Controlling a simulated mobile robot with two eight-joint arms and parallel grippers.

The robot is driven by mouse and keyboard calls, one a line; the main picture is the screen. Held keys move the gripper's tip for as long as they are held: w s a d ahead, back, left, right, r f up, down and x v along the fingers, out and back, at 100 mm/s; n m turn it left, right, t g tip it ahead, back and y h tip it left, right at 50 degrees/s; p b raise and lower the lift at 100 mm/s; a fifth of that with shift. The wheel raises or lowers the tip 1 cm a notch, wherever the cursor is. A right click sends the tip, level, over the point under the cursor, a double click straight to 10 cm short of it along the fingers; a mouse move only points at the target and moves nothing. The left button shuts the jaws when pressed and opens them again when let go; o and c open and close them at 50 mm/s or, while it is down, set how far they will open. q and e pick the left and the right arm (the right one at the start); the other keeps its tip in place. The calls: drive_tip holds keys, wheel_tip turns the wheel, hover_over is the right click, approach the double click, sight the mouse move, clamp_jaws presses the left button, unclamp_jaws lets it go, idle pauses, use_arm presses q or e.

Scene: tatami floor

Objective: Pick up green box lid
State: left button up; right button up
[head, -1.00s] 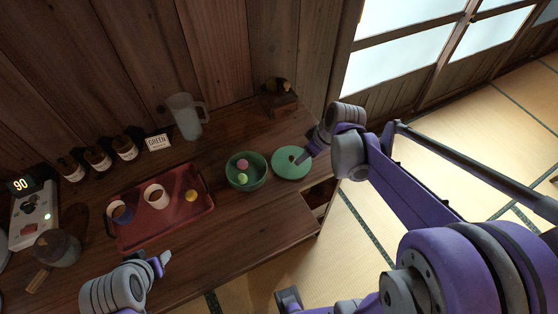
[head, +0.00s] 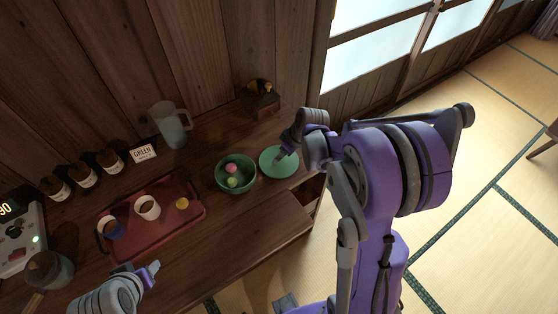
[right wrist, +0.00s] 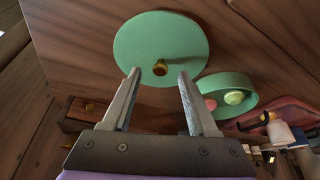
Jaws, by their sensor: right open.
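The green box lid (head: 279,163) is a flat round disc on the wooden counter, just right of the green bowl. In the right wrist view the lid (right wrist: 152,42) shows a small brass knob (right wrist: 160,68). My right gripper (right wrist: 157,75) is open, with its fingertips at either side of the knob in that view; whether they touch the lid I cannot tell. In the head view my right gripper (head: 284,153) is over the lid and hides part of it. My left gripper (head: 150,271) is in front of the red tray, away from the lid; its jaw opening is unclear.
The green bowl (head: 236,188) holds a pink and a yellow-green ball. A red tray (head: 160,238) carries two cups and a yellow item. A glass pitcher (head: 170,128), a GREEN sign (head: 143,153) and a wooden box (head: 261,101) stand along the wall.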

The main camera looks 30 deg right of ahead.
drive_tip(key=shift+x, duration=1.15)
clamp_jaws()
